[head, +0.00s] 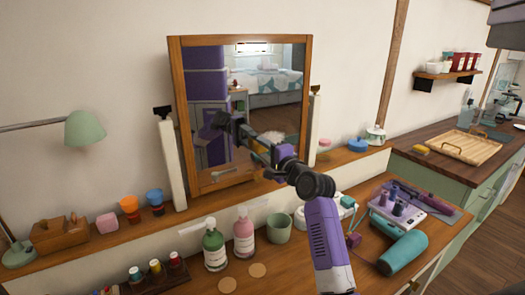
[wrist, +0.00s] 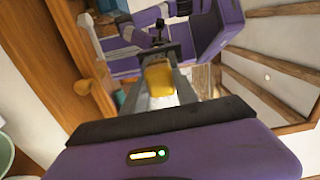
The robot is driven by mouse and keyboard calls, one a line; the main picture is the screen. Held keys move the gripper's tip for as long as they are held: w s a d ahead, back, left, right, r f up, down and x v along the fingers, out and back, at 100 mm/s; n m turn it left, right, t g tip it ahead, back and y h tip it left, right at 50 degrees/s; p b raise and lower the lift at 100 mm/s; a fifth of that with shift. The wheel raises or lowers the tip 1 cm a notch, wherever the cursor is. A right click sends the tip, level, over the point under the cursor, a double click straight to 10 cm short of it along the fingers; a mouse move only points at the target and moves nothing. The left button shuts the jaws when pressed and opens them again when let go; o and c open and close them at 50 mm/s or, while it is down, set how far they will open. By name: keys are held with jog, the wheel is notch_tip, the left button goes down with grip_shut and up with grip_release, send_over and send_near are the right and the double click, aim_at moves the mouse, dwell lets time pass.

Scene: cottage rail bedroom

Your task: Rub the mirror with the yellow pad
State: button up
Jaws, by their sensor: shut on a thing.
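The mirror (head: 215,75) stands upright in a brown wooden frame on the ledge against the wall. It reflects a bed, a window and my own purple body. My gripper (head: 263,150) is in front of the mirror's lower right part. In the wrist view, my gripper (wrist: 160,88) is shut on the yellow pad (wrist: 158,80), which sits between the fingers and points at the glass. My reflection fills the glass beyond it. I cannot tell whether the pad touches the glass. In the head view the pad is mostly hidden by my gripper.
Green and pink pump bottles (head: 214,245) and a green cup (head: 279,228) stand on the desk below the mirror. A teal dryer (head: 402,253) lies to the right. Orange and blue cups (head: 130,208) stand on the ledge at left. A yellow block (head: 422,149) lies near a wooden tray (head: 465,147).

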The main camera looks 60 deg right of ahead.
aim_at(284, 138)
jog(key=shift+s+d+b, duration=0.45)
jog(key=shift+s+d, duration=0.5)
jog(key=shift+d, duration=0.6)
jog(key=shift+s+d+b, duration=0.4)
jog(key=shift+s+d, duration=0.55)
jog(key=shift+d, duration=0.6)
jog(key=shift+s+d+b, duration=0.45)
jog(key=shift+s+d, duration=0.5)
jog(key=shift+d, duration=0.6)
jog(key=shift+w+r, duration=0.1)
